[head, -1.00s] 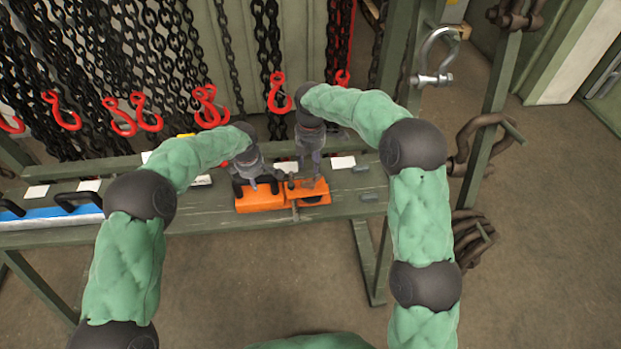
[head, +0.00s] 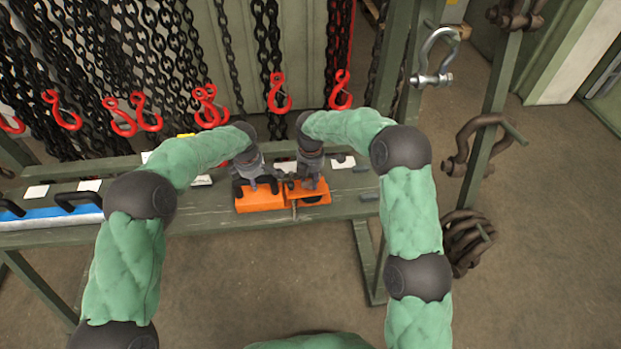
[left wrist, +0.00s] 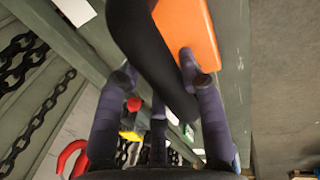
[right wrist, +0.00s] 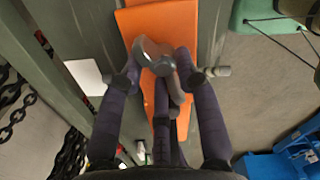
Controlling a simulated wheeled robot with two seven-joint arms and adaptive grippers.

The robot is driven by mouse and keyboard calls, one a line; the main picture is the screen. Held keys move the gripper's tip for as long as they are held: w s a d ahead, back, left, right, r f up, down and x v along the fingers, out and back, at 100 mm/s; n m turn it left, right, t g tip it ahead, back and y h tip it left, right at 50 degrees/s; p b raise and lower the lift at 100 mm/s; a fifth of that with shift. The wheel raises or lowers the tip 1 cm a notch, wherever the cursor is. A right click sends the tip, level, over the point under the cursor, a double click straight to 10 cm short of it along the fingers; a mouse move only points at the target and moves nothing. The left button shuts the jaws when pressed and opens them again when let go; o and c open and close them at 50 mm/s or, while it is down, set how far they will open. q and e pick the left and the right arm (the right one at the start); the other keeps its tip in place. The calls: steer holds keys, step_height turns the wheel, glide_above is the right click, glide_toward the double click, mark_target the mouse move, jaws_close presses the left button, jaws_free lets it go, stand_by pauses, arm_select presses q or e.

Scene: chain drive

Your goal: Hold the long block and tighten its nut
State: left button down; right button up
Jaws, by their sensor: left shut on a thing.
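The long block (head: 259,204) is orange and lies on the green bench; it also shows in the left wrist view (left wrist: 188,28). My left gripper (head: 257,184) is shut on its black handle (left wrist: 148,60), which hides part of the block. A second orange part (head: 318,190) lies against its right end. My right gripper (head: 310,181) is low over this part, fingers apart. In the right wrist view a rounded dark grey piece (right wrist: 153,53), perhaps the nut, lies between the fingertips. I cannot tell whether they touch it.
The bench (head: 345,205) has white labels on it. A blue-and-white piece with black handles (head: 55,216) lies at its left. Chains with red hooks (head: 279,92) hang behind. A shackle (head: 434,60) hangs on the frame at the right. The front floor is clear.

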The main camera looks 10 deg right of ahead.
jaws_close()
arm_select(q)
steer(key=shift+d, duration=0.1)
arm_select(e)
steer(key=m, duration=0.5)
steer(key=shift+w+r+m, duration=0.1)
steer(key=shift+w+m, duration=0.05)
steer(key=shift+m, duration=0.25)
steer(key=shift+o, duration=2.3)
jaws_free()
